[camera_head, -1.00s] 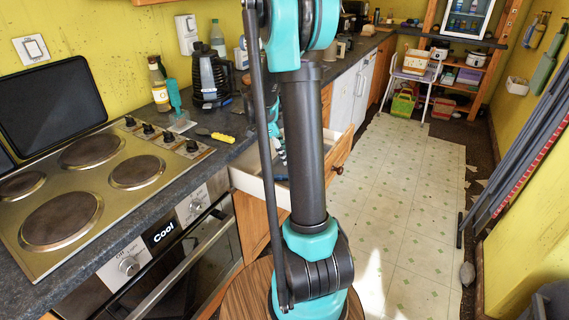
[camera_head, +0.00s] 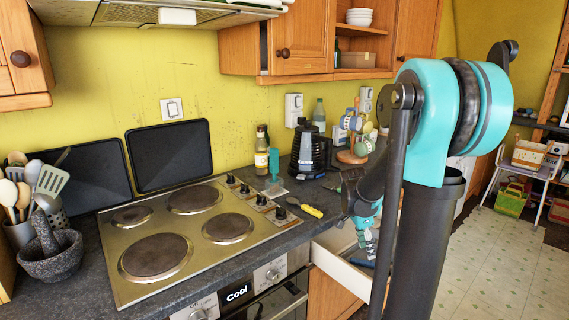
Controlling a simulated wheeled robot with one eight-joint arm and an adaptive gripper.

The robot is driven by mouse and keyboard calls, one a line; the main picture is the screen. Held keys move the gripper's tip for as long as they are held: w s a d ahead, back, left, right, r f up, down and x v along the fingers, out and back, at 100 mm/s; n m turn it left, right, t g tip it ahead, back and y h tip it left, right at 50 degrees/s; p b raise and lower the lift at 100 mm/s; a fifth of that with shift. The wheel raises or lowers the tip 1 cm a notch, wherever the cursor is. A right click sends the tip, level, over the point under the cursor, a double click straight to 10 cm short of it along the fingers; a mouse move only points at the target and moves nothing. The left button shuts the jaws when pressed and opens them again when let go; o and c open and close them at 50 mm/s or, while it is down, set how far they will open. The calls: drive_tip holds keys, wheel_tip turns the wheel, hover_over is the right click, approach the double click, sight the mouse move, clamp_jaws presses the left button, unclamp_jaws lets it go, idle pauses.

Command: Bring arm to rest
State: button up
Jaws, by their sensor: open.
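My arm rises on the right of the head view, with a large teal and black joint at the top and a dark upright link below it. Part of the arm reaches behind that link toward the counter. My gripper (camera_head: 367,242) hangs over the open drawer (camera_head: 340,262), partly hidden by the upright link. It is small in the picture, with its jaws apart, and I see nothing held in it. The drawer is pulled out from under the counter, right of the oven. Its inside is partly covered by my arm.
A hob (camera_head: 190,235) with several plates lies left of the drawer. A mortar (camera_head: 52,257) sits at far left. The tiled floor (camera_head: 505,260) at right is clear.

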drive_tip(key=s+a+n, duration=0.1)
drive_tip(key=s+n, duration=0.1)
drive_tip(key=s+a+n+t+y, duration=0.1)
drive_tip(key=s+a+n, duration=0.1)
drive_tip(key=s+a+f+n, duration=0.1)
drive_tip(key=s+n, duration=0.2)
drive_tip(key=shift+a+t, duration=0.2)
drive_tip(key=shift+t, duration=0.2)
drive_tip(key=s+a+f+n+t+y, duration=0.2)
drive_tip(key=s+a+n, duration=0.3)
drive_tip(key=s+n, duration=0.3)
drive_tip(key=shift+f+n, duration=0.6)
drive_tip(key=shift+n, duration=0.1)
drive_tip(key=shift+s, duration=0.15)
